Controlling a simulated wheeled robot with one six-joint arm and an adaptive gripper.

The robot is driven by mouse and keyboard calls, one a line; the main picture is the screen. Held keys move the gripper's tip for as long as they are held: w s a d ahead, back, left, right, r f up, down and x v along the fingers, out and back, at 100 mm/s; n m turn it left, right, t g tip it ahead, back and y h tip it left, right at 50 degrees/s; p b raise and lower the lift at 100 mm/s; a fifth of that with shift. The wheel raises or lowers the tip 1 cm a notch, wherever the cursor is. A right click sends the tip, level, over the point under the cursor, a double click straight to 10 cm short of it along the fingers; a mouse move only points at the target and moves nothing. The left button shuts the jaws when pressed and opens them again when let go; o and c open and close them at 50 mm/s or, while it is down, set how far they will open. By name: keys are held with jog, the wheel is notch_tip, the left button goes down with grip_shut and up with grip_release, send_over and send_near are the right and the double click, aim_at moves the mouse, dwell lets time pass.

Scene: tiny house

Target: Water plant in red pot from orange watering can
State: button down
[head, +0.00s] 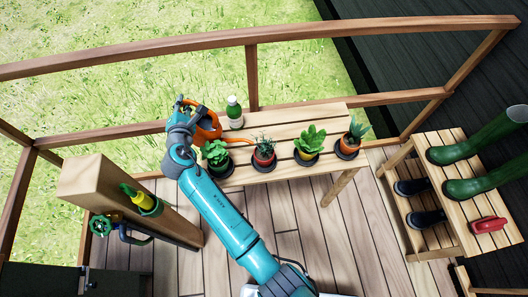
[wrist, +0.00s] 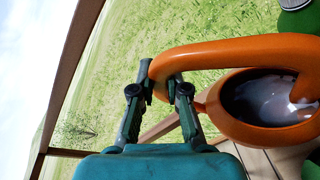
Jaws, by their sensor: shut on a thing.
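My gripper (head: 187,106) is shut on the handle of the orange watering can (head: 208,127), above the left end of the slatted wooden bench. In the wrist view the fingers (wrist: 161,84) close on the handle's end, and the can (wrist: 255,128) shows a round opening with greyish, shiny content inside. Its thin spout reaches right, its tip close to the plant in the red pot (head: 264,158) in the head view. I cannot tell the tip's height or the can's exact tilt. No water stream is visible. The red pot stands upright on a dark saucer, second from left.
The bench (head: 285,117) also holds a leafy plant (head: 215,153) at left, a yellow pot (head: 307,156), an orange pot (head: 350,144) and a green bottle (head: 234,112). A wooden post (head: 110,190) stands left. A shoe rack (head: 440,190) with boots stands right. A railing runs behind.

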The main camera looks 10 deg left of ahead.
jog(key=shift+d+r, duration=0.25)
jog(key=shift+r, duration=0.35)
dwell(0.3)
jog(key=w+a+f+n+g+h, duration=0.1)
jog(key=a+f+n+h, duration=0.1)
jog(key=a+f, duration=0.4)
jog(key=shift+w+a+n+b, duration=0.3)
jog(key=shift+a+n, duration=0.2)
jog(key=shift+a, duration=0.1)
dwell(0.6)
